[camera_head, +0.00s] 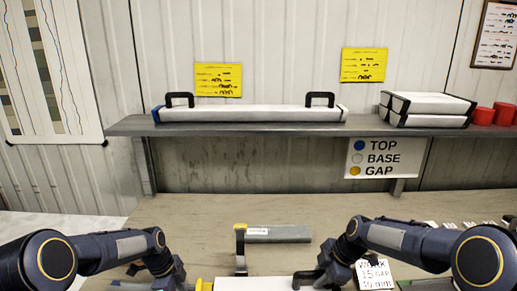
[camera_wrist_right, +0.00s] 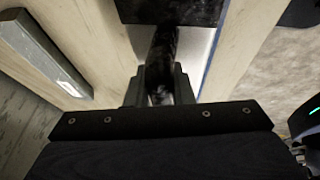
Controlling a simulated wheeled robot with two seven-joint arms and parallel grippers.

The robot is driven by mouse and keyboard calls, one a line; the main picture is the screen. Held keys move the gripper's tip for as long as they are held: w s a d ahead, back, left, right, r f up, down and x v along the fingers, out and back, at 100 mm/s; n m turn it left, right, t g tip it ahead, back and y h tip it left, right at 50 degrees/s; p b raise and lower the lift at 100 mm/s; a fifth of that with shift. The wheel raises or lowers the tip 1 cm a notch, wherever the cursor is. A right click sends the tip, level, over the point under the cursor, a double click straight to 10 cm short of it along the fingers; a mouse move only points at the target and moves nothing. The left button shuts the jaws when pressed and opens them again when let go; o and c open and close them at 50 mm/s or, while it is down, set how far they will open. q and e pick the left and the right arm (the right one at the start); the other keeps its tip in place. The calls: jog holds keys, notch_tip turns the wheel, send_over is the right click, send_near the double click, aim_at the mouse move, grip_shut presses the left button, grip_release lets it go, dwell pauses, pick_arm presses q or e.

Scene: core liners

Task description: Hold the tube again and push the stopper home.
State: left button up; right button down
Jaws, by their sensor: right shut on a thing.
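The white tube (camera_head: 250,285) lies across the front of the bench, cut off by the lower edge of the head view. A yellow piece (camera_head: 206,285) shows at its left end; how far it sits in cannot be told. My right gripper (camera_head: 314,279) is at the tube's right part, shut on a black handle (camera_head: 302,277). In the right wrist view my right gripper (camera_wrist_right: 160,88) has the dark handle (camera_wrist_right: 162,52) between its fingers, over a pale surface with a blue edge. My left gripper (camera_head: 172,283) is near the yellow piece, low in the head view; its fingers are mostly hidden.
A grey bar (camera_head: 280,235) with a yellow-topped upright (camera_head: 240,238) stands behind the tube. Another handled white tube (camera_head: 250,115) lies on the shelf (camera_head: 290,128). The bench between is clear.

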pick_arm(q)
jog(key=shift+d, duration=2.75)
jog(key=shift+r, duration=0.1)
jog(key=shift+a, duration=1.6)
notch_tip(320, 180, up, 9)
jog(key=shift+a, duration=0.1)
